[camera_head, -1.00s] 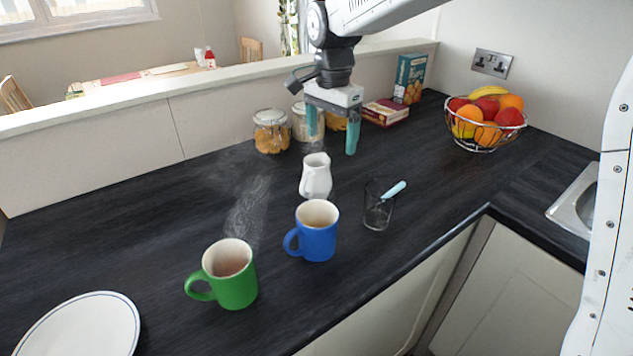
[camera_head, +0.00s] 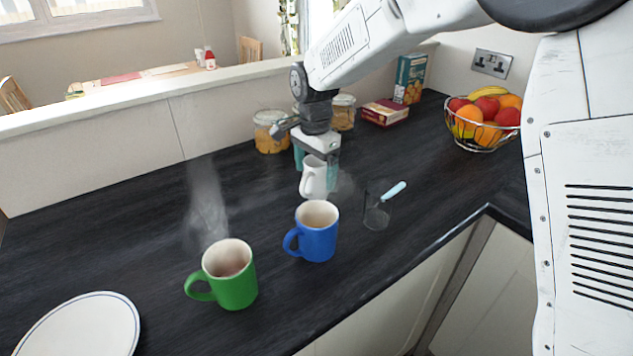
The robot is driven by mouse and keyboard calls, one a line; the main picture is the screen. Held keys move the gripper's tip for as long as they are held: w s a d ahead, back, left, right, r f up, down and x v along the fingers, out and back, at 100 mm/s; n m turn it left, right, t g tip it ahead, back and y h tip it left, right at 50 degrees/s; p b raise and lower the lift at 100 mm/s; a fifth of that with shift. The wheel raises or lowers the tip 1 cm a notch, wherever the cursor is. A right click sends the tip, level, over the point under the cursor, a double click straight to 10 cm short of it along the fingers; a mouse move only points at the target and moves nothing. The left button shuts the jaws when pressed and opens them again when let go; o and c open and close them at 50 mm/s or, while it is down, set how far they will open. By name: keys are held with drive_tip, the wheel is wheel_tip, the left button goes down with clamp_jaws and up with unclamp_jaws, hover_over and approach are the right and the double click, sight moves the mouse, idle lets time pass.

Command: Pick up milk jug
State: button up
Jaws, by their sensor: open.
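The white milk jug (camera_head: 313,180) stands upright on the dark worktop, behind the blue mug. My gripper (camera_head: 316,171) is low over the worktop at the jug, pointing down. Its teal fingers are apart, one showing to the left of the jug's top and one to the right. The jug's body hides part of the fingers. I cannot tell whether either finger touches the jug.
A blue mug (camera_head: 317,240) stands just in front of the jug, and a steaming green mug (camera_head: 233,283) is further left. A glass (camera_head: 377,217) with a light-blue-handled utensil (camera_head: 395,191) is to the right. Jars (camera_head: 269,137) stand behind.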

drive_tip(key=c, duration=1.3)
drive_tip(key=shift+r, duration=0.1)
